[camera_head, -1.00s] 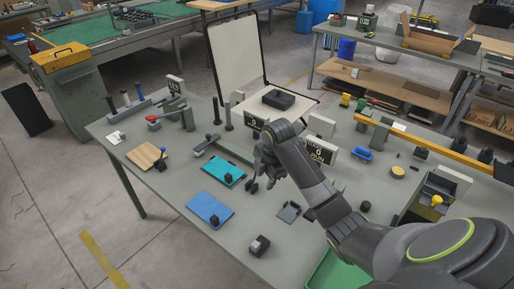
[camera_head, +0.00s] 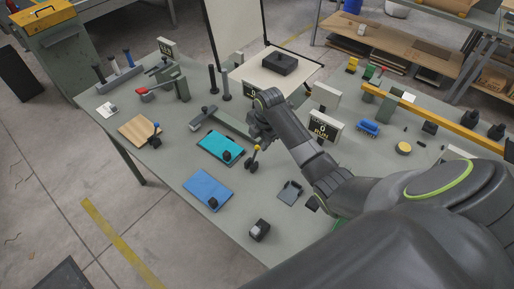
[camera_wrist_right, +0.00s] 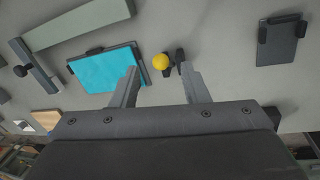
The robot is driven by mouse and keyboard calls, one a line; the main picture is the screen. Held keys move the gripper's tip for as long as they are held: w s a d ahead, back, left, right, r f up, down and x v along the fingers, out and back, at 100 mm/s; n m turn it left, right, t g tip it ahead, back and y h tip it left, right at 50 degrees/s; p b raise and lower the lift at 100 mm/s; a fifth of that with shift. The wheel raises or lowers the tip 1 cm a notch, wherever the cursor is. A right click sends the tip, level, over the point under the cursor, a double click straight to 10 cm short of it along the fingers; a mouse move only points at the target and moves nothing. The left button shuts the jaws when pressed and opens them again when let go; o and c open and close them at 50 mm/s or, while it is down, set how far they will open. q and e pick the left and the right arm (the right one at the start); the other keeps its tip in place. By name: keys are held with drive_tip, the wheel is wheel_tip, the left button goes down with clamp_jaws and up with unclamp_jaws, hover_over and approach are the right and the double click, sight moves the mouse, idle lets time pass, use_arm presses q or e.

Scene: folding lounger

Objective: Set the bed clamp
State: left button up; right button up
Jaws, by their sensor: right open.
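I cannot tell for sure which part is the bed clamp. A small dark lever piece with a yellow ball knob (camera_wrist_right: 160,62) stands on the table right by my right gripper (camera_wrist_right: 160,78). In the right wrist view, the knob shows between and just beyond the two open fingertips, with clear gaps to both. In the head view, the yellow knob (camera_head: 257,148) is just below my right gripper (camera_head: 259,136), above its dark foot (camera_head: 251,166). A grey fixture with a red handle (camera_head: 146,90) stands at the table's back left. My left gripper is not in view.
A teal pad (camera_head: 220,147) and a blue pad (camera_head: 207,188) lie left of the gripper. A long grey bar (camera_head: 228,121) lies behind it. A display block reading RUN (camera_head: 325,128) stands to the right. A small dark plate (camera_head: 290,192) lies in front.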

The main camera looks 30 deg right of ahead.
sight(258, 146)
drive_tip(key=f, duration=0.2)
drive_tip(key=shift+w+a+f, duration=0.1)
drive_tip(key=shift+w+f, duration=0.1)
drive_tip(key=shift+f, duration=0.1)
drive_tip(key=f, duration=0.3)
drive_tip(key=shift+w, duration=0.25)
drive_tip(key=shift+w+f, duration=0.1)
drive_tip(key=shift+f, duration=0.2)
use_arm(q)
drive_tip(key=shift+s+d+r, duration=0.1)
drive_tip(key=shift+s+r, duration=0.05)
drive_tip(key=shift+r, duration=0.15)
use_arm(e)
drive_tip(key=shift+a+f, duration=0.1)
drive_tip(key=shift+f, duration=0.25)
drive_tip(key=shift+c, duration=0.7)
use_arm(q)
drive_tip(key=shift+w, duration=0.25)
use_arm(e)
clamp_jaws()
